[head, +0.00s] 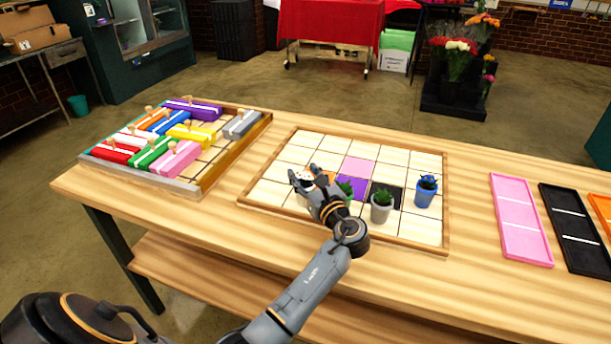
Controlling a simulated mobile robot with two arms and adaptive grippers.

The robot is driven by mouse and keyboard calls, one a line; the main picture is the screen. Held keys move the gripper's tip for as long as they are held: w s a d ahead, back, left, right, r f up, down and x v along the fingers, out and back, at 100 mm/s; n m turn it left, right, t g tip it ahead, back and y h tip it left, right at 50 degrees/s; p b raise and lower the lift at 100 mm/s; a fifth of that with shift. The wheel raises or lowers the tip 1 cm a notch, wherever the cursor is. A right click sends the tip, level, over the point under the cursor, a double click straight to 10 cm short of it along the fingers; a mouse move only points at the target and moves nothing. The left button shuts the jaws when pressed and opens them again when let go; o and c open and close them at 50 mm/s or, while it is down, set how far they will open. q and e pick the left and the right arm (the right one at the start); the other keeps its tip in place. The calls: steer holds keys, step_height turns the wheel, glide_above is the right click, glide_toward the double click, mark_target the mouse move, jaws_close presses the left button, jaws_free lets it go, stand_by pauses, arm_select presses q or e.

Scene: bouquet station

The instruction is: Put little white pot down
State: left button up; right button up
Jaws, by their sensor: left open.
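My right gripper is out of view.
A tray (195,189) of coloured blocks with wooden knobs sits at the table's left. Pink (520,226) and black (573,236) trays lie at the right, with an orange one at the edge. Bare table lies between board and pink tray.

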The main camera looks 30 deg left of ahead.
arm_select(q)
steer(key=b+v, duration=0.1)
steer(key=v, duration=1.1)
steer(key=shift+s+f, duration=0.1)
steer(key=shift+s, duration=0.05)
